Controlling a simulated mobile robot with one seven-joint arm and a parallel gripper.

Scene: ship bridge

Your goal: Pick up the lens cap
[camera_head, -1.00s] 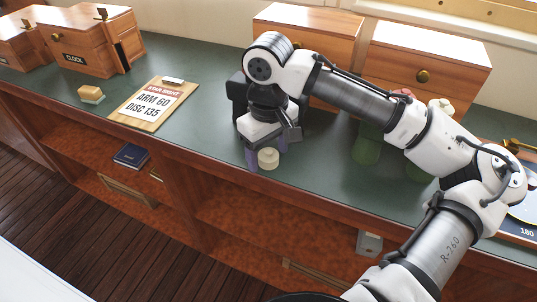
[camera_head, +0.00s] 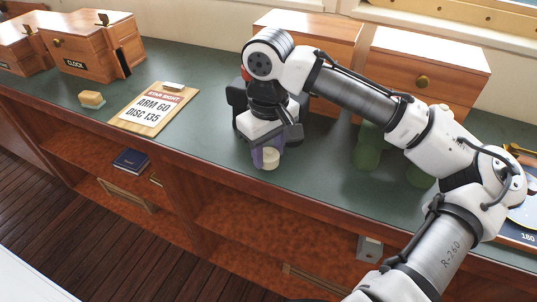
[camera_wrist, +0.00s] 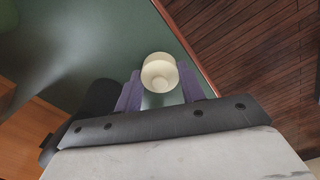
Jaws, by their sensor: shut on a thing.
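The lens cap (camera_head: 270,158), a small cream round piece, is at the front part of the green counter, between my fingers. In the wrist view the lens cap (camera_wrist: 159,72) shows as a pale cylinder with a smaller round end. My gripper (camera_head: 265,154) points down with its purple fingers shut on the cap's sides. The fingers also show on either side of it in the wrist view (camera_wrist: 160,88). I cannot tell whether the cap touches the counter.
The green counter (camera_head: 205,128) has its front edge close to the cap. A clipboard (camera_head: 152,108) and a sponge-like block (camera_head: 92,99) lie to the left. Green objects (camera_head: 367,150) stand right, partly behind my arm. Wooden boxes (camera_head: 98,45) line the back.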

